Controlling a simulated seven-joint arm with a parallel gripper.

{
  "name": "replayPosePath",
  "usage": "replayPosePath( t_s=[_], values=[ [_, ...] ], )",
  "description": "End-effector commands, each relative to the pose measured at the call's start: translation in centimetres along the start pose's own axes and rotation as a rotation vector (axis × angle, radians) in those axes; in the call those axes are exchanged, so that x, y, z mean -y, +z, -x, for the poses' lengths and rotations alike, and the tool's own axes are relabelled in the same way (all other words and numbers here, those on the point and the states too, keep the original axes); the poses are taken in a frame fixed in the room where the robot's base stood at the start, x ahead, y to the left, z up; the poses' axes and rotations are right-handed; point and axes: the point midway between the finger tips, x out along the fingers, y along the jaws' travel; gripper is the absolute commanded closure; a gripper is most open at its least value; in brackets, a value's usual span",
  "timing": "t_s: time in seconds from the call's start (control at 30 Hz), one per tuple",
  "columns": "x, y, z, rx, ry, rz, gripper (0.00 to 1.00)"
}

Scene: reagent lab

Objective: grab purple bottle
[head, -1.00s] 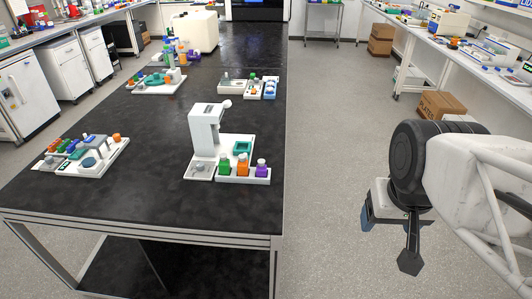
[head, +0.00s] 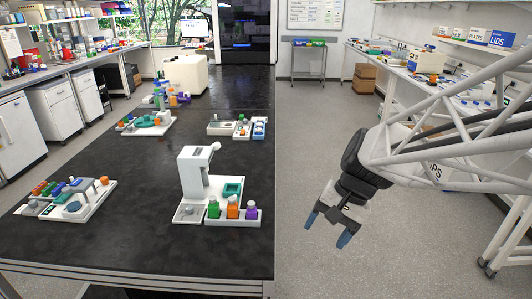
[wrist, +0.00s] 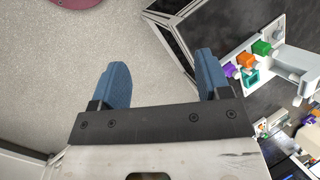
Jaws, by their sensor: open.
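The purple bottle (head: 252,212) stands upright at the right end of a white tray's front row, beside an orange bottle (head: 233,207) and a green bottle (head: 214,208). In the wrist view the purple bottle (wrist: 230,70) shows just right of the right finger, at the end of the row. My gripper (head: 328,234) is open and empty. It hangs over the floor, right of the table and apart from the bottles, with its blue fingers pointing down. The two fingers also show in the wrist view (wrist: 160,80).
A white dispenser-like device (head: 193,172) stands behind the bottles' tray. Another tray of small coloured items (head: 75,205) lies at the left, and more trays stand farther back. The black table's (head: 130,250) right edge lies between the bottles and my gripper.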

Motion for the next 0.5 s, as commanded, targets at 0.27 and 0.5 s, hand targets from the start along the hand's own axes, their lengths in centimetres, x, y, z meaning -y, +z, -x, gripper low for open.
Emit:
replayPosePath(
  t_s=[0.27,0.5],
  values=[
    [3.4,-4.0,-2.3,0.161,-0.11,-0.147,0.3],
    [6.2,-7.6,-4.4,0.294,-0.205,-0.274,0.3]
  ],
)
